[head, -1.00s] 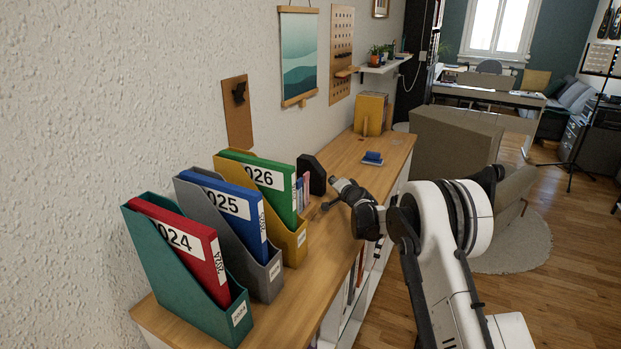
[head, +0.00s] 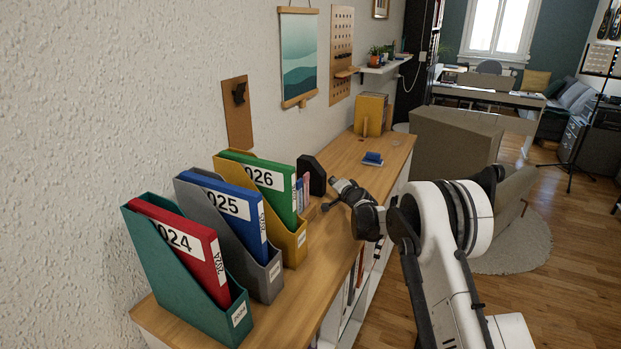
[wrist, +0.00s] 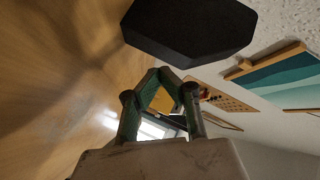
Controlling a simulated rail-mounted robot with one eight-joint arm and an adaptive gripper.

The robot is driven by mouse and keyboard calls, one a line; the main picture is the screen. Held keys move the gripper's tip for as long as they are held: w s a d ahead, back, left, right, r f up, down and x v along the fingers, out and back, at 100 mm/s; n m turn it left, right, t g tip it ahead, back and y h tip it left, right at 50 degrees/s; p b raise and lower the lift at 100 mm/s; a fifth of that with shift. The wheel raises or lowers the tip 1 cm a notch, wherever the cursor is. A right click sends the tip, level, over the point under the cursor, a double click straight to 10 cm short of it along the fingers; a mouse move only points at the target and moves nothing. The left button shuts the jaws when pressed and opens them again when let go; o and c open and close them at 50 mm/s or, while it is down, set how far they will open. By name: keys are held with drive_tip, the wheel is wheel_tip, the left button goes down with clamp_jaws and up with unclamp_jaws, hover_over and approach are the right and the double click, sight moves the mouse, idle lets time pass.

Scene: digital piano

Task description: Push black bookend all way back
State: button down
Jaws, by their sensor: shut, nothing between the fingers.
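The black bookend (head: 312,174) stands upright on the wooden shelf top, just behind the file holders in the head view. In the wrist view the bookend (wrist: 190,27) is a large dark block at the top of the picture. My gripper (head: 328,194) is beside the bookend, on its right in the head view. In the wrist view my gripper (wrist: 162,74) is shut and empty, its fingertips close below the bookend's edge. I cannot tell whether they touch it.
Three file holders, teal (head: 170,265), grey (head: 267,280) and yellow (head: 295,245), hold red, blue and green binders. Small books (head: 303,193) stand by the bookend. A blue item (head: 372,159) and yellow folders (head: 370,114) are farther along. The wall (head: 150,90) borders the shelf top.

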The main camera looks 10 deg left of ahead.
sight(320, 181)
idle(0.3)
drive_tip(key=shift+w+a+b, duration=0.15)
drive_tip(key=shift+a+b, duration=0.3)
drive_tip(key=shift+a+b, duration=0.3)
drive_tip(key=shift+b, duration=0.05)
idle(0.8)
drive_tip(key=shift+d+b, duration=0.35)
drive_tip(key=shift+b, duration=0.05)
drive_tip(key=shift+w+a+b, duration=0.2)
drive_tip(key=shift+w+a, duration=0.05)
drive_tip(key=shift+a, duration=0.65)
drive_tip(key=shift+w+a+b, duration=0.2)
drive_tip(key=shift+a+b, duration=0.05)
drive_tip(key=shift+a, duration=0.7)
drive_tip(key=shift+w+a+b, duration=0.2)
drive_tip(key=shift+w+a, duration=0.05)
drive_tip(key=shift+a, duration=0.65)
idle(2.5)
drive_tip(key=shift+d, duration=0.15)
